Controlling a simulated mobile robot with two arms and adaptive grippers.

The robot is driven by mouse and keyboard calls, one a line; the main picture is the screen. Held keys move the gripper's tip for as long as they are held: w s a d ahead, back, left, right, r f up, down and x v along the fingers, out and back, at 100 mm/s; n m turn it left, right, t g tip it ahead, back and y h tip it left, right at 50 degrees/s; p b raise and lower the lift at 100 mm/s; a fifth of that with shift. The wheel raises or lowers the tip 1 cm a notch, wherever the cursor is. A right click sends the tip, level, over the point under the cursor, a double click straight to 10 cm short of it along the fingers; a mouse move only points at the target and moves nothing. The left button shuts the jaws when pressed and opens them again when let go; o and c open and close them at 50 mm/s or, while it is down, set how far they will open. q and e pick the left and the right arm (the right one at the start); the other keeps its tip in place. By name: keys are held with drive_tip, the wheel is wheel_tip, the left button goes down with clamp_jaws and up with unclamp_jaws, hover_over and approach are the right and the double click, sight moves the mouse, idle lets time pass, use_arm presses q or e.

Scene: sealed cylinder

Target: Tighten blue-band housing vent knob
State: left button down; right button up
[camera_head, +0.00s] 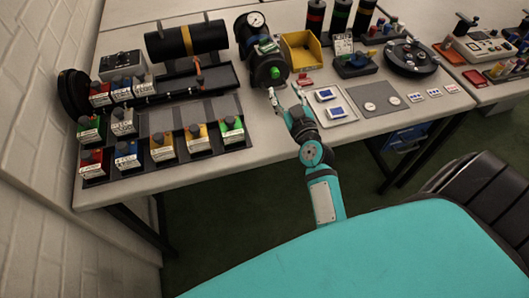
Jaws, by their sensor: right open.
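A dark housing (265,58) with a round gauge (256,19) on top stands near the middle of the table. A green knob (275,73) sits on its near end. My right gripper (284,93) is open and appears empty, just in front of the housing near the table's front edge. Its fingers point toward the housing, and the knob shows just beyond them, apparently apart from them. My left gripper is not in view.
A yellow bin (301,51) and a red block (304,80) stand right of the housing. A tray with blue-white pieces (337,113) lies right of my gripper. A black cylinder with a yellow band (187,41) and racks of coloured boxes (162,147) fill the left.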

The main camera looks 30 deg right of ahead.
drive_tip(key=b+v, duration=0.2)
drive_tip(key=v, duration=0.9)
drive_tip(key=a+f+y, duration=0.1)
drive_tip(key=a+f+n+g+y, duration=0.1)
drive_tip(key=a, duration=0.1)
drive_tip(key=w+a+f+y, duration=0.1)
drive_tip(key=a, duration=0.1)
drive_tip(key=shift+a+f+n+g+y, duration=0.1)
drive_tip(key=shift+f+n+g+y, duration=0.05)
drive_tip(key=shift+n+g+y, duration=0.2)
drive_tip(key=s+a+f+g+y, duration=0.1)
drive_tip(key=a+f+g, duration=0.1)
drive_tip(key=f, duration=0.2)
drive_tip(key=s+a+f+g+y, duration=0.1)
drive_tip(key=s+a+f+g, duration=0.1)
drive_tip(key=f, duration=0.3)
drive_tip(key=s+a+f+n+g+y, duration=0.1)
drive_tip(key=s+a+f+g, duration=0.1)
drive_tip(key=a+f, duration=0.1)
drive_tip(key=shift+s+a+f+g+p, duration=0.2)
drive_tip(key=shift+a+f+g+p, duration=0.15)
drive_tip(key=shift+f, duration=0.45)
